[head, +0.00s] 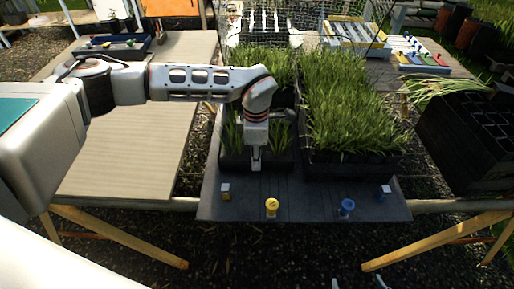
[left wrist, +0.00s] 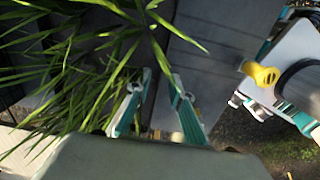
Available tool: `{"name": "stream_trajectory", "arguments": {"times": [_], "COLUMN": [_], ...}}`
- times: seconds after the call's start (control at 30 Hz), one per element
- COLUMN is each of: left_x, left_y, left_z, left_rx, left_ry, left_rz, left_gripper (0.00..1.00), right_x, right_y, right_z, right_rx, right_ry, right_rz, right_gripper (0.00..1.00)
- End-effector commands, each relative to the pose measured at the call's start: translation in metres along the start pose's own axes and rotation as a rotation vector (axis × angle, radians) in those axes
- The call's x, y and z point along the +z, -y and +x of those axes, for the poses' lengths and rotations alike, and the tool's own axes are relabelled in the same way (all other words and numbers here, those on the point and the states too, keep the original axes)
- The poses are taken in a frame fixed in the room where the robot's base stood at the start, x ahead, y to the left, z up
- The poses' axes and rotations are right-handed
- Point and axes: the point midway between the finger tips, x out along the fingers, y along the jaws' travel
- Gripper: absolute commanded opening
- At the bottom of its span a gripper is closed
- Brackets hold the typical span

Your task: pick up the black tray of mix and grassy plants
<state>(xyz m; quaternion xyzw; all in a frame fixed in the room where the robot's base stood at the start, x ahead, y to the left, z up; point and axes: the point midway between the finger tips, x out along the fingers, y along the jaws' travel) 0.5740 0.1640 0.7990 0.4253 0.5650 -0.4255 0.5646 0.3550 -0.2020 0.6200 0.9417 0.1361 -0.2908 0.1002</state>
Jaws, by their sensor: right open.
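A black tray (head: 230,161) with grassy plants (head: 232,132) stands on the dark board, sparser at its front than the grass behind. My left gripper (head: 255,166) points down at its front wall. In the left wrist view the fingers (left wrist: 162,78) are apart, with the dark tray edge between or just below them; I cannot tell whether they press on it. Leaves (left wrist: 75,75) hang beside the fingers. My right gripper (head: 357,284) shows only as fingertips at the bottom edge of the head view, spread apart and empty.
A second black tray (head: 345,168) of dense grass stands close on the right. Yellow (head: 272,207) and blue (head: 347,207) knobs stand on the board's front (head: 305,203). Black crates (head: 462,150) stand at right. The beige tabletop (head: 125,150) at left is clear under my arm.

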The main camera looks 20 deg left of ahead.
Motion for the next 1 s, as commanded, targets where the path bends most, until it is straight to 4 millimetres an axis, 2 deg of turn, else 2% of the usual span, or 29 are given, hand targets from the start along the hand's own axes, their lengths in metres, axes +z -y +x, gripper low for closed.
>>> {"name": "stream_trajectory", "arguments": {"times": [0.1, 0.2, 0.73, 0.87, 1.0], "left_x": [0.0, 0.0, 0.001, 0.001, 0.001], "left_y": [0.0, 0.0, -0.001, -0.002, -0.003], "left_z": [-0.001, -0.001, -0.007, -0.018, -0.041], "left_rx": [0.001, 0.001, 0.004, 0.006, 0.008], "left_ry": [0.0, 0.0, 0.002, 0.003, 0.004], "left_rz": [0.0, 0.0, 0.0, 0.0, 0.0], "left_gripper": [0.22, 0.0, 0.0, 0.0, 0.0], "right_x": [0.0, 0.0, 0.004, 0.003, 0.002], "right_y": [0.0, 0.0, 0.0, 0.0, 0.0], "right_z": [0.0, 0.0, 0.0, -0.001, -0.001], "right_rx": [0.001, 0.001, 0.0, 0.0, 0.0], "right_ry": [0.0, 0.0, 0.007, 0.006, 0.006], "right_rz": [0.0, 0.0, 0.0, 0.001, 0.002], "right_gripper": [0.78, 0.78, 0.78, 0.78, 0.78]}}
